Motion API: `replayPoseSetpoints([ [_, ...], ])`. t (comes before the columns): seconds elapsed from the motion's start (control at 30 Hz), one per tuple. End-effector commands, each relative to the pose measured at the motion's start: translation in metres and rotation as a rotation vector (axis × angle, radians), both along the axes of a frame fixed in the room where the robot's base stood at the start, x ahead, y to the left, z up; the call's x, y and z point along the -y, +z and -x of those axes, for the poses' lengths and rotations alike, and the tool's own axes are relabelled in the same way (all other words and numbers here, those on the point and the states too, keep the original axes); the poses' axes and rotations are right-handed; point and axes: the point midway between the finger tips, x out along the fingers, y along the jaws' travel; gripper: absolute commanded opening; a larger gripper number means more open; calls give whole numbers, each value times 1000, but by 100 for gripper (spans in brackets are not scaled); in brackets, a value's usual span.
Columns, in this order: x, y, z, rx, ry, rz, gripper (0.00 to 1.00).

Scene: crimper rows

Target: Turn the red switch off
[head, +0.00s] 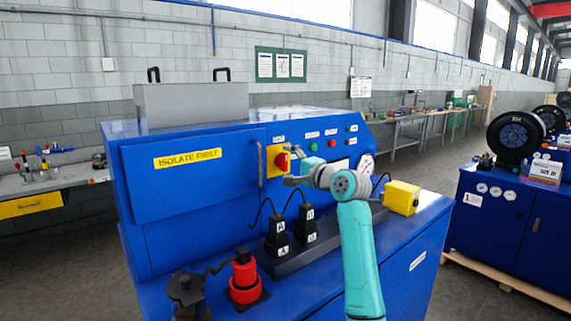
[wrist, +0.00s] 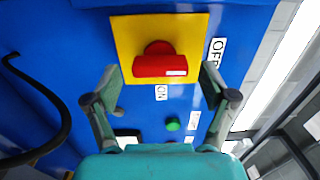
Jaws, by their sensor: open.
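The red switch (head: 282,161) is a rotary handle on a yellow plate (head: 271,169) on the blue machine's front panel. In the wrist view the red switch (wrist: 160,65) shows its bar lying across the picture, with a small white mark near its right end. An ON label (wrist: 161,93) is just below the plate and an OFF label (wrist: 216,52) is at its right side. My gripper (head: 293,169) is open in front of the switch. In the wrist view its fingers stand left and right of the bar, apart from it, with nothing held.
A green button (wrist: 173,124) sits near the switch. The machine's ledge holds a black strip with plugs (head: 306,224), a red connector (head: 244,281) and a yellow box (head: 401,197). A door labelled ISOLATE FIRST (head: 187,159) with an upright handle is left of the switch.

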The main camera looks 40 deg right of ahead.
Motion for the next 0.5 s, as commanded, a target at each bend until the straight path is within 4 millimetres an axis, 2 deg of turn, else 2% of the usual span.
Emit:
replayPoseSetpoints([
  [0.3,3,-1,64,-1,-2,0,83],
  [0.5,4,-1,90,-1,-2,1,83],
])
